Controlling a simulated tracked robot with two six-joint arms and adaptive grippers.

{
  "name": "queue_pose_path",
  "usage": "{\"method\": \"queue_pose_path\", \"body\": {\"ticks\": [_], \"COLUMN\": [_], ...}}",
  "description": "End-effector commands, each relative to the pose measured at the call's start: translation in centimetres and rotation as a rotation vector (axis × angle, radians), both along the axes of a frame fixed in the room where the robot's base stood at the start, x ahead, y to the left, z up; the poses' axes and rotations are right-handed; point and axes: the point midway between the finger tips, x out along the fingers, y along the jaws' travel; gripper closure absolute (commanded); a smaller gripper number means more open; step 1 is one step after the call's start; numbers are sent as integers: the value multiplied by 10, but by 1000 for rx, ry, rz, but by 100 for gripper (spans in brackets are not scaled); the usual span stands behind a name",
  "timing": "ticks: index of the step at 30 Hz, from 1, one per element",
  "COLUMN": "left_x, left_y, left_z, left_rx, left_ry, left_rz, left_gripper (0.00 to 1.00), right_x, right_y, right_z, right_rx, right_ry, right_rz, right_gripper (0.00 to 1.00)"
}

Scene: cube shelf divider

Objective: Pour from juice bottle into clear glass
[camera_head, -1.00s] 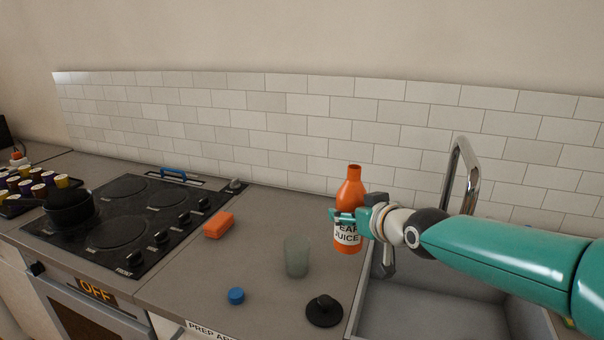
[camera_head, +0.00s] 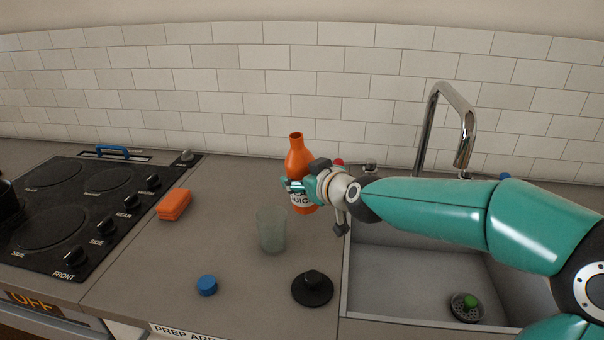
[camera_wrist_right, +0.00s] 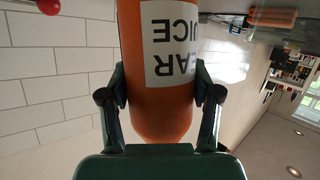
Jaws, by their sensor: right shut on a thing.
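The orange juice bottle (camera_head: 296,158) with a white label is upright behind and slightly right of the clear glass. My right gripper (camera_head: 292,187) is shut around its body. In the right wrist view the bottle (camera_wrist_right: 155,105) sits between both fingers of the right gripper (camera_wrist_right: 162,88), its label upside down. I cannot tell whether its base is off the counter. The clear glass (camera_head: 272,234) stands upright on the counter, apart from the bottle, and looks empty. My left gripper is in neither view.
A blue cap (camera_head: 207,285) and a black lid (camera_head: 312,290) lie on the counter in front of the glass. An orange sponge-like block (camera_head: 174,204) lies left, beside the black stove (camera_head: 60,215). The sink (camera_head: 400,285) and tall faucet (camera_head: 468,130) are right.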

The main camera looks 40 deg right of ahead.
Motion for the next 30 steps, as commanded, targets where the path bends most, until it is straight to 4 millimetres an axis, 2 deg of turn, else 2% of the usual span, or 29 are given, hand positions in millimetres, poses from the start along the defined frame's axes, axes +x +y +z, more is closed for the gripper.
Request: {"method": "queue_pose_path", "body": {"ticks": [1,4,5,6,9,17,25,26,30], "left_x": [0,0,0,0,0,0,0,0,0], "left_y": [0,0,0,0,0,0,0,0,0], "left_z": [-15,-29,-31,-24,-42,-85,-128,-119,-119], "left_rx": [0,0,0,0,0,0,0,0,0], "left_ry": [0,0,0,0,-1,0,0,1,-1], "left_rz": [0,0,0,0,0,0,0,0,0], "left_gripper": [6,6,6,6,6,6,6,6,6], "right_x": [0,1,1,2,3,4,4,4,4], "right_y": [-1,-4,-5,-9,-18,-27,-22,-22,-22], "right_z": [-16,-32,-34,-31,-44,-60,-29,-23,-22], "right_rx": [-24,-69,-92,-170,-374,-819,-1209,-1199,-1202], "right_ry": [-4,-9,-11,-18,-45,-102,-155,-150,-150], "right_rz": [0,1,1,1,3,4,-1,3,2], "right_gripper": [84,84,84,84,84,84,84,84,84]}}
